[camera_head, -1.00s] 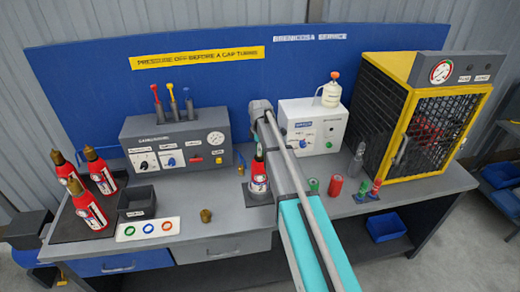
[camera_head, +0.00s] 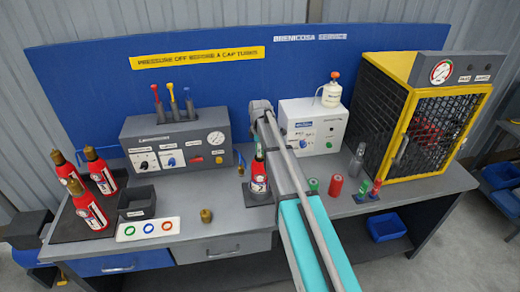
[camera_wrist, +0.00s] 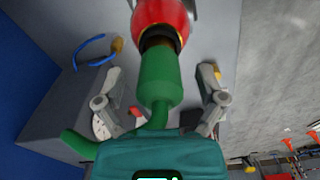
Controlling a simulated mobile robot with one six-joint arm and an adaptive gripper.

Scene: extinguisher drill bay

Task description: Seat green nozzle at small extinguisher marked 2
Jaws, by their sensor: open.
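The green nozzle (camera_wrist: 160,78) stands in the wrist view with its wide end at the dark neck of a red extinguisher (camera_wrist: 163,18). It looks in line with the neck; I cannot tell how deeply it sits. My gripper (camera_wrist: 160,90) is open, with one finger on each side of the nozzle and gaps between. In the head view, the small red extinguisher (camera_head: 258,186) stands upright in a dark holder (camera_head: 259,199) at mid-bench, just left of my arm. Green shows at its top (camera_head: 259,152). My gripper is hidden there, and I cannot read the number.
Several red extinguishers (camera_head: 91,210) stand at the left by a dark bin (camera_head: 137,203). A brass fitting (camera_head: 206,215) stands on the bench. Red and green cylinders (camera_head: 336,186) and a yellow-framed cage (camera_head: 403,130) are right.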

